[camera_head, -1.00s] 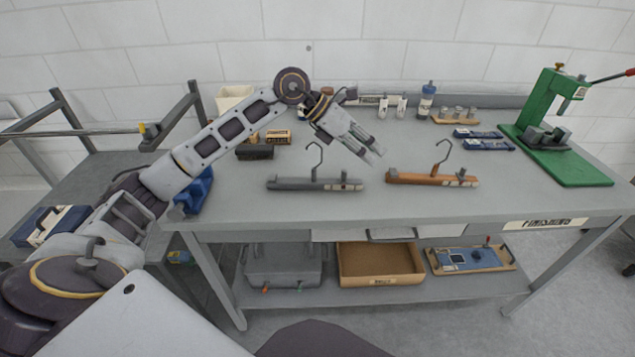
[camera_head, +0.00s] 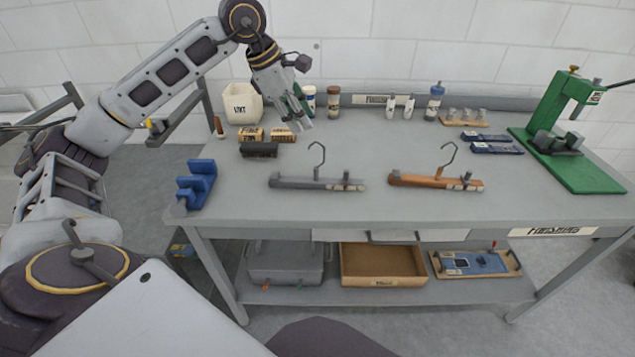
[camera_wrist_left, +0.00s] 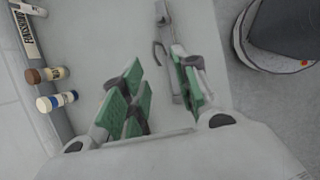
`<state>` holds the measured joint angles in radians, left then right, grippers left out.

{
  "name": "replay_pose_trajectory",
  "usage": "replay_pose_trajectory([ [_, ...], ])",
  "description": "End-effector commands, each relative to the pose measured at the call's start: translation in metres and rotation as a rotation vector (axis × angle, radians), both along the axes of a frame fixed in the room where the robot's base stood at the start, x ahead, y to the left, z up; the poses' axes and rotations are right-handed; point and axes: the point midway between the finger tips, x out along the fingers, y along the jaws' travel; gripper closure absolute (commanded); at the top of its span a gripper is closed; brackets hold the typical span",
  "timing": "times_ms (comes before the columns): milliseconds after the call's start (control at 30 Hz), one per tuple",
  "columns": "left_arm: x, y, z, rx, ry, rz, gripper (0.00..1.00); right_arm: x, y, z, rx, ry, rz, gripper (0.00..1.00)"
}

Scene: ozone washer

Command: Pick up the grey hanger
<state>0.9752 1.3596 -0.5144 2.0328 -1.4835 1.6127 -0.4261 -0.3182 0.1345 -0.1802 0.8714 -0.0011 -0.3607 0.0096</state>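The grey hanger (camera_head: 300,183) lies on the table left of centre, its hook pointing up and back. My left gripper (camera_head: 305,119) is in the air behind and above it, apart from it, with its fingers pointing down and to the right. In the left wrist view the green-padded fingers (camera_wrist_left: 162,90) are spread with a gap between them, and no object is held. A thin grey hook-like shape (camera_wrist_left: 160,52) shows beside the right finger there, partly hidden; it looks like the hanger. My right gripper is not in view.
An orange-brown hanger (camera_head: 436,181) lies to the right. A blue holder (camera_head: 197,184) stands at the left edge, with small boxes (camera_head: 250,134) and a white bin (camera_head: 243,105) behind. Bottles (camera_head: 334,101) line the back. A green press (camera_head: 562,130) stands right. The table front is clear.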

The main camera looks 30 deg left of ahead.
Motion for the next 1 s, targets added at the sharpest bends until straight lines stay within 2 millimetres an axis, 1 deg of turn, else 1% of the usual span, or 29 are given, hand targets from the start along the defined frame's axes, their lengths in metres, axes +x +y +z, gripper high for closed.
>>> replay_pose_trajectory([
  [233,0.000,-0.001,-0.001,-0.002,0.001,0.000,0.69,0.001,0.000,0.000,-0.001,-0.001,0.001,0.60],
  [367,0.002,-0.002,-0.005,-0.003,0.001,0.000,0.69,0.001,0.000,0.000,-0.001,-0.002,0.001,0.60],
  [467,0.005,-0.004,-0.013,-0.002,0.001,0.000,0.69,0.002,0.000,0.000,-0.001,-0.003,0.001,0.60],
  [800,0.020,-0.014,-0.052,-0.003,0.003,-0.001,0.69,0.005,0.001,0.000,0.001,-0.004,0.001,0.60],
  [1000,0.027,-0.019,-0.071,-0.003,0.001,0.001,0.69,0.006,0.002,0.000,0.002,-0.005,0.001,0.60],
])
